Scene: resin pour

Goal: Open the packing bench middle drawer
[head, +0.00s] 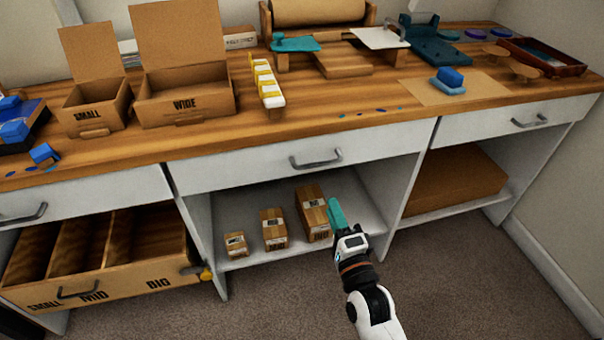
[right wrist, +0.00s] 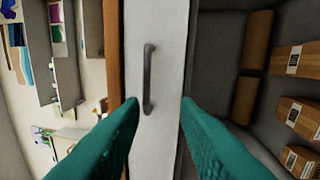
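The packing bench middle drawer (head: 245,168) has a white front with a grey bar handle (head: 316,160), and it looks closed under the wooden top. My right gripper (head: 337,212) is below and in front of this drawer in the head view. In the right wrist view, its teal fingers (right wrist: 159,104) are spread apart with nothing between them. The handle (right wrist: 149,78) shows ahead of the gap between the fingertips, apart from them. The drawer front (right wrist: 160,135) also shows there. My left gripper is in neither view.
Several small cartons (head: 273,229) stand on the shelf below the drawer. A wooden divided bin (head: 110,285) is at the lower left. The bench top (head: 220,140) holds open boxes (head: 185,97) and tools. Carpet in front is clear.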

